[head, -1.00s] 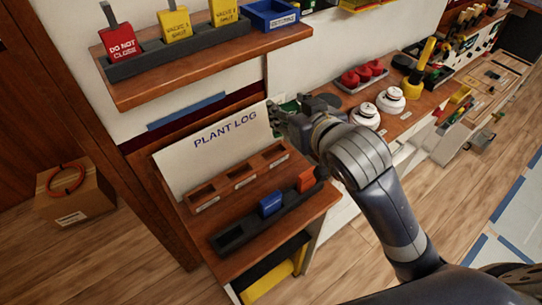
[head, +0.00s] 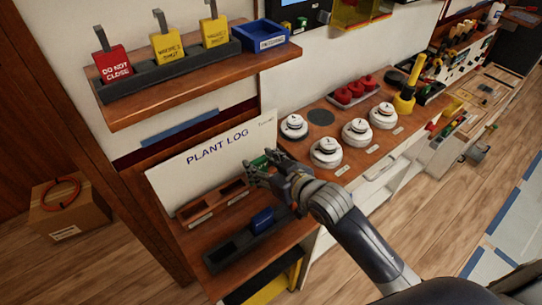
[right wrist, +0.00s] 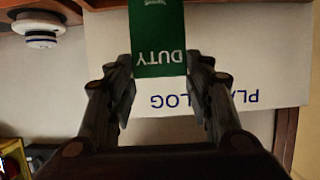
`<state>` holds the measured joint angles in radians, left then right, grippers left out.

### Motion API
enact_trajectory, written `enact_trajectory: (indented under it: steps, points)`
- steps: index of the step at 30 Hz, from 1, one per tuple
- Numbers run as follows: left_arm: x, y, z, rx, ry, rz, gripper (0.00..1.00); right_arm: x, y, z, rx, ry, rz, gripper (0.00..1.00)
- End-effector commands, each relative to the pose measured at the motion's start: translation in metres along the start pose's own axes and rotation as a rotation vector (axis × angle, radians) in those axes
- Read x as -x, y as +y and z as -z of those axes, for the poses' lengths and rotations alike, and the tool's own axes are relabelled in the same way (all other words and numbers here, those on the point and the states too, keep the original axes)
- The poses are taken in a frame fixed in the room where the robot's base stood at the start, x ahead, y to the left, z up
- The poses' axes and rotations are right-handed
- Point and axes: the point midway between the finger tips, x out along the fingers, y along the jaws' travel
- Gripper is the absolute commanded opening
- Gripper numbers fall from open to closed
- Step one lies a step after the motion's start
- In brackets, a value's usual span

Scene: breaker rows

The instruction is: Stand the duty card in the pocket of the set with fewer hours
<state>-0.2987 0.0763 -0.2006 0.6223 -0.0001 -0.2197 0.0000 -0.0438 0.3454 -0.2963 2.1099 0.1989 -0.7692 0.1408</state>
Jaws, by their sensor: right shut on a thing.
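My right gripper (head: 262,172) is shut on the green duty card (right wrist: 158,40), which reads DUTY upside down in the right wrist view. In the head view a small green part of the card (head: 260,162) shows at the fingertips, above the shelf and in front of the PLANT LOG board (head: 205,150). Two wooden pockets with labels, a left one (head: 194,208) and one beside it (head: 232,191), show below the board. The place to their right is hidden behind my gripper. I cannot read the pocket labels or any hours. My left gripper is not in view.
A dark rack (head: 225,254) with a blue card (head: 262,219) lies in front of the pockets. Several white round units (head: 326,153) stand on the bench at right. An upper shelf (head: 195,85) overhangs, holding red and yellow tags and a blue tray (head: 262,38).

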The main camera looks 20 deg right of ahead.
Motion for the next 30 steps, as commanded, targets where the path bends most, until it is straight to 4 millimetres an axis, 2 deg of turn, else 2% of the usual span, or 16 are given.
enact_trajectory:
  steps: [1, 3, 9, 12, 19, 30]
  points:
    - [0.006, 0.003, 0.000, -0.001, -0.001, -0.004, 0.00, -0.006, 0.015, 0.005, 0.003, 0.000, -0.006, 0.24]
    - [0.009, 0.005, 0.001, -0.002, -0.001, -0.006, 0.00, -0.016, 0.028, 0.007, 0.002, -0.001, -0.004, 0.24]
    - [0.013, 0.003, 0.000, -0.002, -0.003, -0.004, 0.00, -0.031, 0.050, 0.009, 0.000, 0.000, -0.002, 0.24]
    - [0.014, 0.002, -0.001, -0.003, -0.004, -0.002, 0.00, -0.034, 0.053, 0.005, -0.002, -0.001, 0.000, 0.24]
    - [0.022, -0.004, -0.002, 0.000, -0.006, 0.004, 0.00, -0.045, 0.052, -0.022, -0.002, -0.002, 0.000, 0.24]
    - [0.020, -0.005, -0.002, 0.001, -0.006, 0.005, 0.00, -0.047, 0.052, -0.027, -0.001, 0.000, -0.001, 0.24]
